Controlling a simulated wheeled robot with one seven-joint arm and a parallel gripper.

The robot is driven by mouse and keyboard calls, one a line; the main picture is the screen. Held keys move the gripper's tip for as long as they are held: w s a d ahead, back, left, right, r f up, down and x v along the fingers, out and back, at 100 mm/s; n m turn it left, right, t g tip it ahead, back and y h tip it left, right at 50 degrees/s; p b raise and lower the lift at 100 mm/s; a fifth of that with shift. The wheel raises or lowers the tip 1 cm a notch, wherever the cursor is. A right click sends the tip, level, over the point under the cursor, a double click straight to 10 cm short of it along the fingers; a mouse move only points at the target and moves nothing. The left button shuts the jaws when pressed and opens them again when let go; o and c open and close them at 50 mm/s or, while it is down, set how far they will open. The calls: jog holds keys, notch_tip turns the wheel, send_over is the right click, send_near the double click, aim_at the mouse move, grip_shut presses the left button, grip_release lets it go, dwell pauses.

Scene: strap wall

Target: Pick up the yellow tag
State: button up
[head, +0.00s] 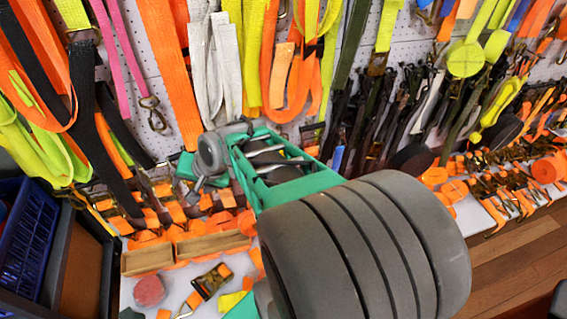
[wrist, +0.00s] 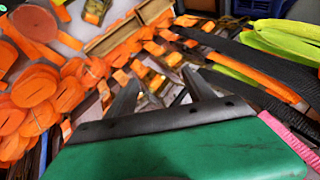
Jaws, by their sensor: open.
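A small flat yellow piece (head: 231,301), which looks like the yellow tag, lies on the white surface at the lower middle of the head view, beside my arm and partly cut off from sight. In the head view my arm hides part of the surface.
A shallow wooden tray (head: 147,261), an orange-and-black buckle (head: 211,281) and a red disc (head: 149,291) lie near the yellow piece. Orange, black and yellow straps hang from the pegboard wall (head: 147,50). A blue crate (head: 28,232) stands at the left.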

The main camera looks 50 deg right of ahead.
jog(key=w+d+f+m+t+b, duration=0.4)
jog(key=d+f+m+b, duration=0.3)
jog(key=d+f+m, duration=0.35)
jog(key=s+d+f+m+t+h+b, duration=0.2)
jog(key=s+d+m+h+b, duration=0.15)
jog(key=d+m, duration=0.35)
jog(key=s+d+f+m+t+h+b, duration=0.1)
jog(key=s+d+f+m+h+b, duration=0.2)
jog(key=d+m, duration=0.4)
jog(key=s+d+f+m+t+h+b, duration=0.15)
jog(key=d+m+h+b, duration=0.25)
jog(key=d+m, duration=0.4)
jog(key=shift+t, duration=0.25)
jog(key=x, duration=0.2)
jog(key=r+x, duration=0.1)
jog(key=x, duration=0.2)
jog(key=a+b+x, duration=0.1)
jog(key=x, duration=0.1)
jog(key=shift+w+d+r, duration=0.1)
jog(key=shift+w+r, duration=0.05)
jog(key=shift+w, duration=0.25)
jog(key=shift+w+d, duration=0.15)
jog(key=shift+d, duration=0.05)
jog(key=shift+r, duration=0.1)
grip_shut()
